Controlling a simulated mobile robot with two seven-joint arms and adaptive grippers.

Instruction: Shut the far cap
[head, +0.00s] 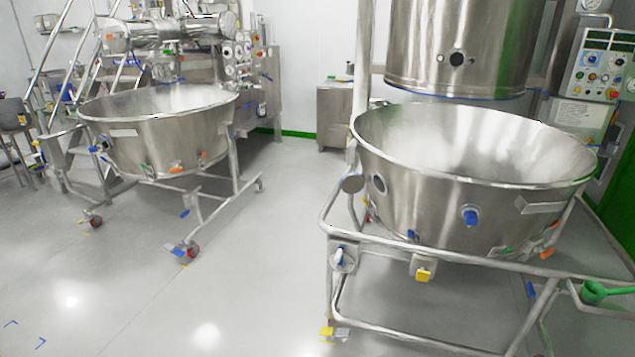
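A round grey metal cap (352,183) stands out at the left side of the near steel bowl (430,210). A dark round port (378,184) shows in the bowl wall just right of it, and the cap is apart from the port's opening. A blue round fitting (470,216) sits on the front of the same bowl. The far steel bowl (165,145) at the left has small fittings (100,148) on its left side, too small to make out. I cannot tell for certain which part is the far cap. Neither of my grippers is in view.
The near bowl sits in a wheeled tubular frame (420,343); the far bowl has a similar frame (215,215). A steel vessel (455,50) hangs above and behind the near bowl. A control panel (600,65) stands at the right. Grey floor (230,300) between the frames is clear.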

